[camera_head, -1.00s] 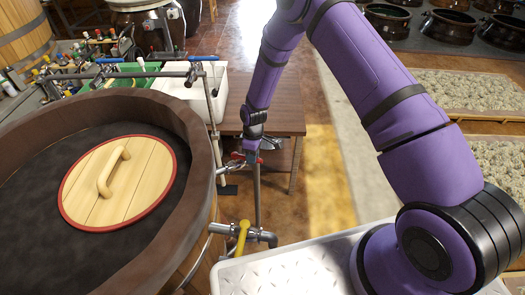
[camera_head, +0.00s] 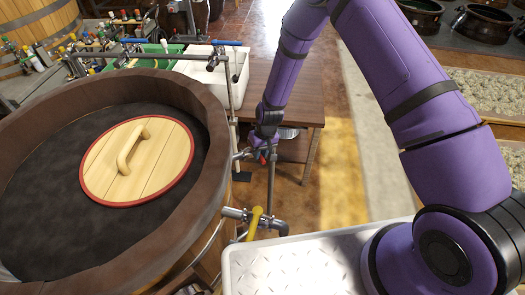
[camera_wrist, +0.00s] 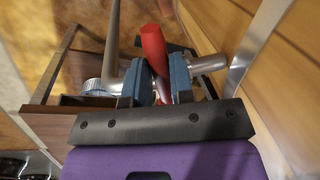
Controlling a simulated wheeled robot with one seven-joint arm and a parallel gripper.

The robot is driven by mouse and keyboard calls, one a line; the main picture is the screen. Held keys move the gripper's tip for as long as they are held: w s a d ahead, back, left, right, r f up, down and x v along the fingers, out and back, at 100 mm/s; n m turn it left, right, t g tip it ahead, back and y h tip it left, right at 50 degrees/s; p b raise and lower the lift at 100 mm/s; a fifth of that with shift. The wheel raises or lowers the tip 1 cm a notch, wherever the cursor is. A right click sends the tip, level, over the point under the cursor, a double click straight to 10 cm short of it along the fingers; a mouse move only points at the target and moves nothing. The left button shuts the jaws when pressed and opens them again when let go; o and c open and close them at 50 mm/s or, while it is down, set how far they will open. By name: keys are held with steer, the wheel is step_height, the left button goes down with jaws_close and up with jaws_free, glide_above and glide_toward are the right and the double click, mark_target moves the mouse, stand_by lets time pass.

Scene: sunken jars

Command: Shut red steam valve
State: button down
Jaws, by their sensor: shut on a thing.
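The red steam valve handle (camera_wrist: 153,48) stands between the fingers of my gripper (camera_wrist: 155,85) in the wrist view. The gripper is shut on it. The handle runs lengthwise away from the palm, across a metal pipe (camera_wrist: 207,64). In the head view, my gripper (camera_head: 262,152) is at the pipework right of the big wooden vat (camera_head: 215,165), and a bit of red shows there. The valve body is mostly hidden by the fingers.
A yellow-handled valve (camera_head: 254,222) sits on a lower pipe near my base. A wooden table (camera_head: 285,92) stands behind my gripper. A round wooden lid (camera_head: 165,165) lies inside the vat. A vertical pipe (camera_wrist: 113,40) runs close beside the fingers.

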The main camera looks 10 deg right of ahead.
steer(key=shift+a+m, duration=0.2)
steer(key=shift+m, duration=0.1)
steer(key=c, duration=1)
jaws_free()
steer(key=shift+r, duration=0.1)
step_height(320, 180, up, 10)
steer(key=d, duration=0.2)
steer(key=shift+w+r, duration=0.2)
steer(key=shift+w, duration=0.05)
